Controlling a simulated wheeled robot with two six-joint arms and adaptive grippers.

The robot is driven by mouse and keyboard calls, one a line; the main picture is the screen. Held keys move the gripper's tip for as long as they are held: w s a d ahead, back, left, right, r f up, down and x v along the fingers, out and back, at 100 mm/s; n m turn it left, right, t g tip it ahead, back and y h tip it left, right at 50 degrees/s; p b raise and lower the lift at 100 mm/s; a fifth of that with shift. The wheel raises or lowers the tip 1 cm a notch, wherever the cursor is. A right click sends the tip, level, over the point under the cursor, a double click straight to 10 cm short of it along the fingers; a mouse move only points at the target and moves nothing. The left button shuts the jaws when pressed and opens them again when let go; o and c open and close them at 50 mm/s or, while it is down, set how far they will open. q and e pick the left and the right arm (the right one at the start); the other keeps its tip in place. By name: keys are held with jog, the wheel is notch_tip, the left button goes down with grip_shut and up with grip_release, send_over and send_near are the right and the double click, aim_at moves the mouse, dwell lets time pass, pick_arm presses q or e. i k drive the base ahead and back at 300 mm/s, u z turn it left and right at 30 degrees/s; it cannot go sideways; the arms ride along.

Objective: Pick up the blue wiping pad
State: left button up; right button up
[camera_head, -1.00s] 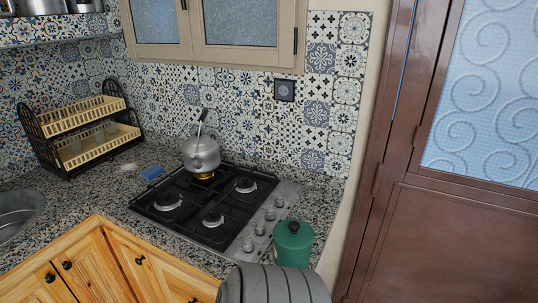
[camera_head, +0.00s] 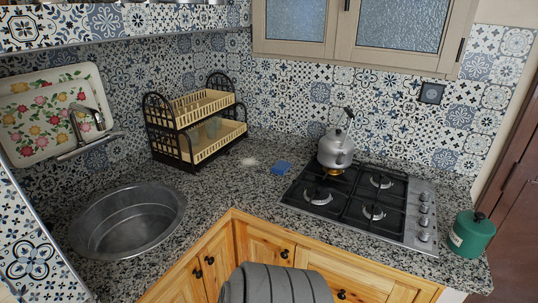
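The blue wiping pad (camera_head: 281,168) lies flat on the speckled granite counter (camera_head: 228,189), between the dish rack and the gas hob. It is small in the head view and nothing covers it. Neither of my grippers shows in the head view.
The gas hob (camera_head: 364,206) with a kettle (camera_head: 337,148) over a lit burner is right of the pad. A green canister (camera_head: 471,234) stands far right. The dish rack (camera_head: 199,125) and metal sink (camera_head: 128,220) are left. A small pale item (camera_head: 249,162) lies beside the pad.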

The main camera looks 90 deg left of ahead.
aim_at(281, 167)
jog(key=k, duration=0.9)
jog(key=u, duration=0.3)
